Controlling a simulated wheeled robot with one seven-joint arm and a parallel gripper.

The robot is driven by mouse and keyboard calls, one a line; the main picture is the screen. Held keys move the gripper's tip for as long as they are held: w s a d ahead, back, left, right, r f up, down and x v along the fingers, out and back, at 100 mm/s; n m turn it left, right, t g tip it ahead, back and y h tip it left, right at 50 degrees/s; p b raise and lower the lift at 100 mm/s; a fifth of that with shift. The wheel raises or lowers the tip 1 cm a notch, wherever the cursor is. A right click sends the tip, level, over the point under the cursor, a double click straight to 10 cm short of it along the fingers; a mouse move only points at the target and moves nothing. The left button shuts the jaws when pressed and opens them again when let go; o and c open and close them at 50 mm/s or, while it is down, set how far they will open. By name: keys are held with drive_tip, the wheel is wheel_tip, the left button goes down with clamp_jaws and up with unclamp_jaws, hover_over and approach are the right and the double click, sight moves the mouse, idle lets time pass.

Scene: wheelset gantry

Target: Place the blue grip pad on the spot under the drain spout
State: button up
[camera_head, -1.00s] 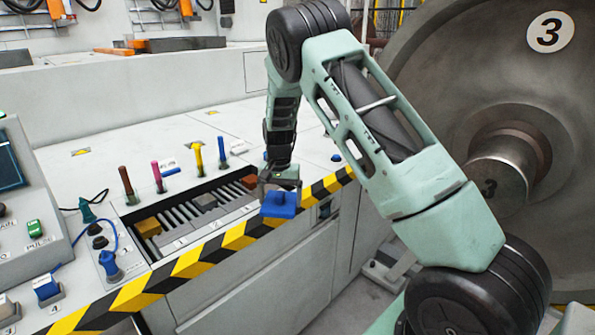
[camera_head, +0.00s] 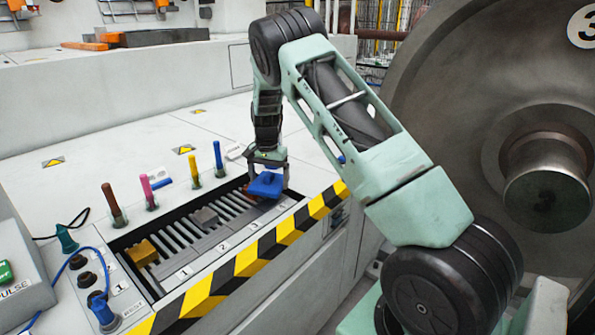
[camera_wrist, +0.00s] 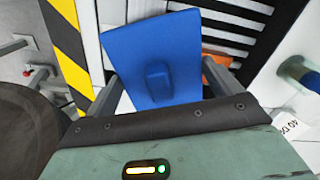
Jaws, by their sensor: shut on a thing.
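The blue grip pad (camera_head: 265,186) is a flat blue slab with a small raised knob. My gripper (camera_head: 268,171) is shut on it and holds it over the right end of a slatted recess in the console. The pad fills the upper middle of the wrist view (camera_wrist: 150,45), between the two fingers (camera_wrist: 159,92). Whether the pad touches the slats cannot be told. I cannot make out a drain spout for certain in either view.
The slatted recess (camera_head: 172,236) has numbered positions and holds a gold block (camera_head: 143,252) and a grey block (camera_head: 204,217). An orange block (camera_wrist: 216,74) lies beside the pad. Brown, pink, yellow and blue posts (camera_head: 218,155) stand behind. A striped edge (camera_head: 248,261) runs in front.

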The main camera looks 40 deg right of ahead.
drive_tip(key=p, duration=0.2)
hover_over(303, 175)
drive_tip(key=shift+s, duration=0.2)
drive_tip(key=shift+f, duration=1.75)
drive_tip(key=shift+f, duration=0.15)
drive_tip(key=o, duration=0.8)
